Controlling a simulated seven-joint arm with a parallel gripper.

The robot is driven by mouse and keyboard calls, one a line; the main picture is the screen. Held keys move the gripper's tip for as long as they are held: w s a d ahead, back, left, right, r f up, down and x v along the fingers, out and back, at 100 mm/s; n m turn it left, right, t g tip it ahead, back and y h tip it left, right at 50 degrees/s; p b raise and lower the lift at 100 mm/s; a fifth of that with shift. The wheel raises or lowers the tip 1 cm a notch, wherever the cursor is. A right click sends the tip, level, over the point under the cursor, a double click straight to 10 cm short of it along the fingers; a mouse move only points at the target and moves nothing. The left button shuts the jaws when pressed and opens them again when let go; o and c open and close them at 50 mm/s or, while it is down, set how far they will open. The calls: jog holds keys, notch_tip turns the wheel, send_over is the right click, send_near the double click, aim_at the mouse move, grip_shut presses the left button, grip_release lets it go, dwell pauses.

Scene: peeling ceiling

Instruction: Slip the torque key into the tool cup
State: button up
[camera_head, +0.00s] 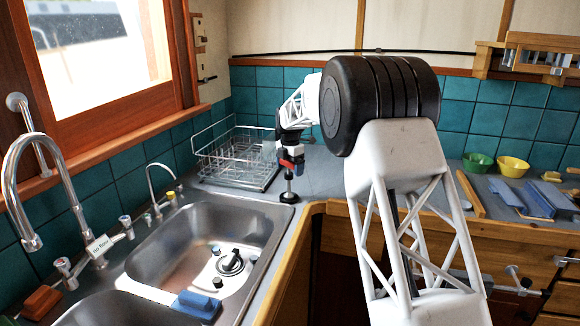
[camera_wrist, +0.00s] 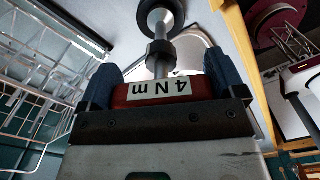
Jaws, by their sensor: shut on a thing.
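The torque key is red with a white "4 Nm" label (camera_wrist: 165,89) in the wrist view. A grey metal shaft runs from it to a black round disc. In the head view the red key (camera_head: 291,164) hangs upright over the counter corner, its black lower end close to the surface; I cannot tell whether it touches. My gripper (camera_head: 289,156) is shut on the key, with its blue fingers on either side of the red body in the wrist view (camera_wrist: 165,85). I cannot make out a tool cup for certain in either view.
A wire dish rack (camera_head: 235,160) stands just left of my gripper. The steel sink (camera_head: 185,240) with taps is front left, with a blue sponge-like block (camera_head: 196,304) on its divider. Green (camera_head: 478,163) and yellow (camera_head: 513,166) bowls and blue items (camera_head: 507,193) lie on the right counter.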

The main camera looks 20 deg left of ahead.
jog(key=shift+f, duration=0.2)
jog(key=o, duration=1)
jog(key=shift+r, duration=0.1)
jog(key=shift+r, duration=3.8)
jog(key=shift+r, duration=2)
